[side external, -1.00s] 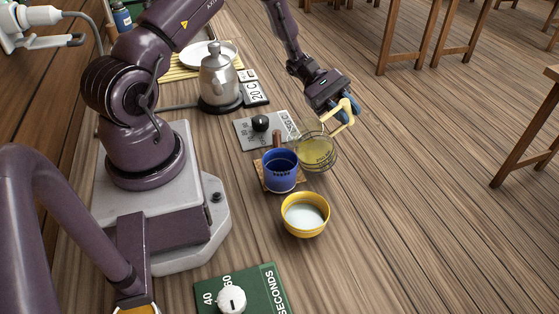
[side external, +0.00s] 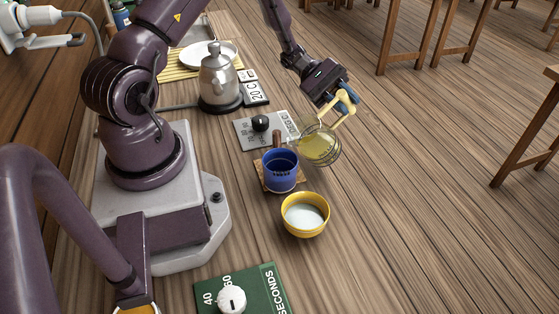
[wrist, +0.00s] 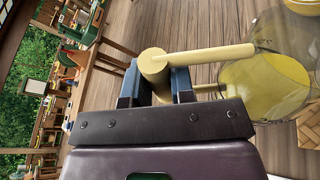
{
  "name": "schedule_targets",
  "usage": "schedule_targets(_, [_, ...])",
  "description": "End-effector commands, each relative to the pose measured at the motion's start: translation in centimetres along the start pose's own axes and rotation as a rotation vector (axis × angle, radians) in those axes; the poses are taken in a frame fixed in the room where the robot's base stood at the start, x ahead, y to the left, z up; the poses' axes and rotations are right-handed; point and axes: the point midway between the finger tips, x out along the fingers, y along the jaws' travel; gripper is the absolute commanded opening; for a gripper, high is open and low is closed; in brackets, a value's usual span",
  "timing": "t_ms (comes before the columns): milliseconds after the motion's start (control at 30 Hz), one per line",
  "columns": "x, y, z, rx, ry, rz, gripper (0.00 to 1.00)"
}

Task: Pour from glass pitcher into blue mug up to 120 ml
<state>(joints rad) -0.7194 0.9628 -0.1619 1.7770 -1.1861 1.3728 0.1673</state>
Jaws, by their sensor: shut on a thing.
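The glass pitcher (side external: 318,150) holds yellow liquid and is tilted, its mouth toward the blue mug (side external: 280,176). My gripper (side external: 339,103) is shut on the pitcher's pale yellow handle, above and to the right of the mug. In the wrist view my gripper (wrist: 158,85) closes on the handle, and the pitcher's glass body (wrist: 262,75) shows at the right. The mug stands upright on a small woven coaster (side external: 300,184), with a dark interior. I cannot make out a stream or the level inside the mug.
A yellow bowl (side external: 305,221) of white contents stands in front of the mug. A grey scale-like panel with a black knob (side external: 260,123) lies behind it. A metal kettle (side external: 218,78) stands further back, and a green dial timer (side external: 246,291) at the front.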

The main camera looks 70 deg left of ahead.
Motion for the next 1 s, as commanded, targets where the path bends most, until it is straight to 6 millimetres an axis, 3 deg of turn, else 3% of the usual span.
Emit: schedule_targets(1000, [-0.5,0.1,1.8,0.125,-0.001,0.034,0.0])
